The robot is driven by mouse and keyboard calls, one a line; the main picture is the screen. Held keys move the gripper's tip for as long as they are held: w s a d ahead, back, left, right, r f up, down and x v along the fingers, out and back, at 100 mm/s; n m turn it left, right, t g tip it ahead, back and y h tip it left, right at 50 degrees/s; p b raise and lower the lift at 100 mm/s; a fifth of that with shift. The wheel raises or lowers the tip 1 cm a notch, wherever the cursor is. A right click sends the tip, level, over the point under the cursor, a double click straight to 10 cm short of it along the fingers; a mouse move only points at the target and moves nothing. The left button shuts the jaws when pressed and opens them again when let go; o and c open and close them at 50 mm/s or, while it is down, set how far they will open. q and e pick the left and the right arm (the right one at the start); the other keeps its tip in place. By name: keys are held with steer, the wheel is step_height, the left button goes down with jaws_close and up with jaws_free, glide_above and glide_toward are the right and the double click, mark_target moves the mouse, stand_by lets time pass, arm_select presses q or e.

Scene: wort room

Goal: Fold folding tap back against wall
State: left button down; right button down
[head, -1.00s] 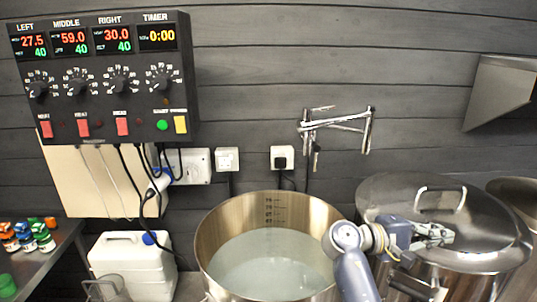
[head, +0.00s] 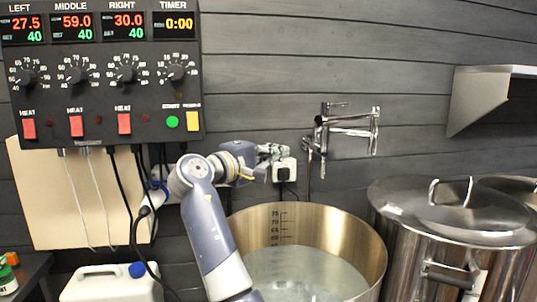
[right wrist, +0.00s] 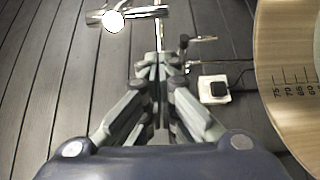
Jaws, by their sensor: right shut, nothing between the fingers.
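The chrome folding tap (head: 347,131) is on the dark plank wall above the open pot. Its jointed arm reaches right from a vertical part at its left side and ends in a short upright piece. In the right wrist view the tap (right wrist: 140,14) shows at the top, beyond the fingertips. My right gripper (head: 286,152) is shut and empty, left of the tap and in front of the wall socket. In the right wrist view its fingers (right wrist: 160,65) are together, pointing toward a thin chrome part of the tap; contact cannot be told. My left gripper is out of view.
An open steel pot (head: 376,254) with liquid stands below. A lidded pot (head: 455,212) is at the right, under a steel wall bracket (head: 477,105). The control box (head: 100,95) with hanging cables is at the left. A white socket (right wrist: 213,89) is near the fingers.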

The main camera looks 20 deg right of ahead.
steer(key=w+d+p, duration=0.1)
steer(key=d+p, duration=0.2)
steer(key=d, duration=0.7)
steer(key=shift+w, duration=0.3)
steer(key=shift+d, duration=0.1)
steer(key=shift+s+d+n+t+y+p, duration=0.3)
steer(key=shift+s+d+n+t+p, duration=0.2)
steer(key=shift+s+d, duration=0.1)
